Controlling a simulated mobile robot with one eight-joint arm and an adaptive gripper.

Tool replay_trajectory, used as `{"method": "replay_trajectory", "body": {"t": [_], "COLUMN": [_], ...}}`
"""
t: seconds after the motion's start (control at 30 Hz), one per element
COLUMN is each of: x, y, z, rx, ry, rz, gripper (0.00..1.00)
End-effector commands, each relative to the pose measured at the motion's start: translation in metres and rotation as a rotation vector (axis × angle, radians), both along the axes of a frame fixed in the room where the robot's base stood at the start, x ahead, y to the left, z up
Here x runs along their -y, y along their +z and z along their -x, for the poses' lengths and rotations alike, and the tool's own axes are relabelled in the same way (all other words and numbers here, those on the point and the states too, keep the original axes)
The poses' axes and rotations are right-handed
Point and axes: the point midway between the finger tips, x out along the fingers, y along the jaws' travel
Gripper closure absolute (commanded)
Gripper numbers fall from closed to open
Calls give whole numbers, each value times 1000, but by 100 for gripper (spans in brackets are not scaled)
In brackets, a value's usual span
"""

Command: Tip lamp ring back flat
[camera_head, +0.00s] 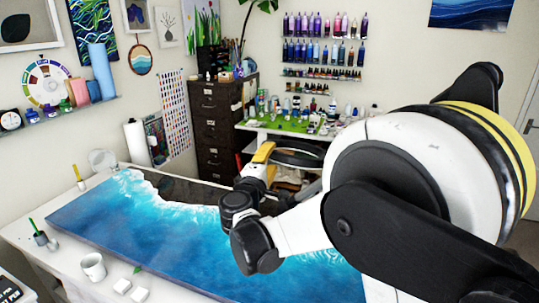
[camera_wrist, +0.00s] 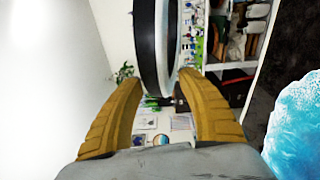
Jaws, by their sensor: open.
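The lamp ring shows in the wrist view as a tall black and white curved band (camera_wrist: 146,45), seen nearly edge-on. Its lower end lies between the two yellow fingertips of my gripper (camera_wrist: 161,78). The fingers are open, with the band in the gap, and I cannot tell whether either finger touches it. In the head view my gripper (camera_head: 265,152) is above the far side of the blue table, with the dark lamp ring (camera_head: 298,157) just right of it. My arm hides part of the ring and any stand below it.
The blue and white resin table (camera_head: 150,235) fills the lower left. A dark filing cabinet (camera_head: 218,120) and a cluttered white bench (camera_head: 290,133) stand behind.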

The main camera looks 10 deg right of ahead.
Motion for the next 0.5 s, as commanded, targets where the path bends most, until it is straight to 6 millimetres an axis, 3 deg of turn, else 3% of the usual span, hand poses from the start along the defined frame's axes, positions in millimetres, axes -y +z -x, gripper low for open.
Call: {"method": "replay_trajectory", "body": {"t": [0.2,0.5], "x": [10,11], "y": [1,1], "z": [-18,-19], "rx": [0,0], "ry": [0,1], "rz": [0,0], "gripper": [54,55]}}
